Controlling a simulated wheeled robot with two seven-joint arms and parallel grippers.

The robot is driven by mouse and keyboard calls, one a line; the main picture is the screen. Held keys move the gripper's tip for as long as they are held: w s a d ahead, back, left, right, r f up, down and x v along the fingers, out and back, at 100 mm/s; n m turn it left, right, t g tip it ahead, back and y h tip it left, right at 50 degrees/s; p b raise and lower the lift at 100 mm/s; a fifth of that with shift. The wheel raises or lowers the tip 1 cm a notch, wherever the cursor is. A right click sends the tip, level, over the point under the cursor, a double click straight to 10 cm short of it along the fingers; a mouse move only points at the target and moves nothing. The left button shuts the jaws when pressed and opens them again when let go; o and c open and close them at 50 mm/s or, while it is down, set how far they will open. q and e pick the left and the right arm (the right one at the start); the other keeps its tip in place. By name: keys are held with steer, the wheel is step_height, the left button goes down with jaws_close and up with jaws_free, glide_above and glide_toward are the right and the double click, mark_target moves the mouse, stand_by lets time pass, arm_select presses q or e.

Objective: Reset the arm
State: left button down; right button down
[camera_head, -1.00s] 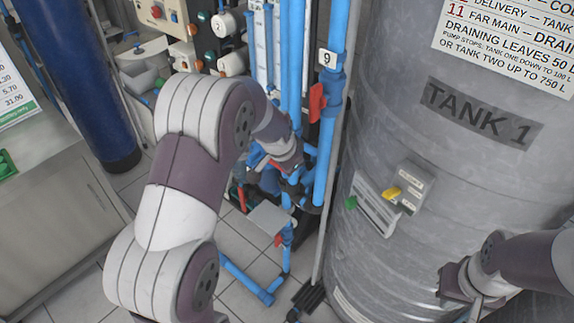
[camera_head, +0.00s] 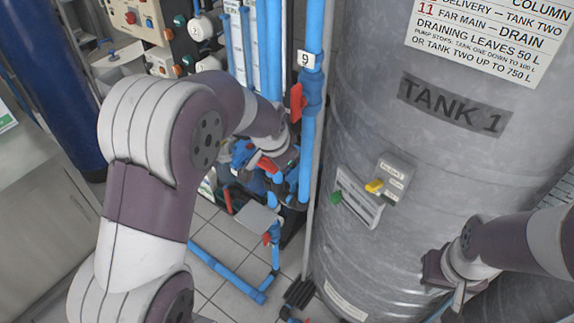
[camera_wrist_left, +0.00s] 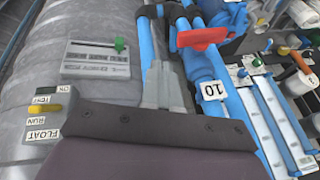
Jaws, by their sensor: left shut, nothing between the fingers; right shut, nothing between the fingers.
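My left arm (camera_head: 150,180) reaches in from the left toward the blue pipework. Its gripper is hidden behind its own wrist in the head view. In the left wrist view the left gripper (camera_wrist_left: 163,72) has its fingers together and empty, in front of blue pipes, between the tank and the label 10. My right gripper (camera_head: 457,300) is at the lower right of the head view, in front of the grey tank. It is shut and holds nothing, and its fingers point downward near the picture's bottom edge.
The grey metal tank (camera_head: 350,120) marked TANK 1 fills the right side. It carries a float switch box (camera_head: 391,178) with a yellow lever. A red valve handle (camera_head: 297,102) sits by label 9. A red handle (camera_wrist_left: 202,38) is close beside the left fingers. Tiled floor shows below.

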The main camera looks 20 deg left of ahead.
arm_select(q)
steer(key=s+f+n+g, duration=0.1)
steer(key=s+f+n, duration=0.1)
steer(key=s, duration=0.8)
steer(key=s+f+n+g, duration=0.2)
steer(key=s+n, duration=0.2)
steer(key=s, duration=0.5)
steer(key=shift+s+a+f+n+g+b, duration=0.3)
steer(key=shift+s+a+b, duration=0.1)
steer(key=shift+w, duration=0.1)
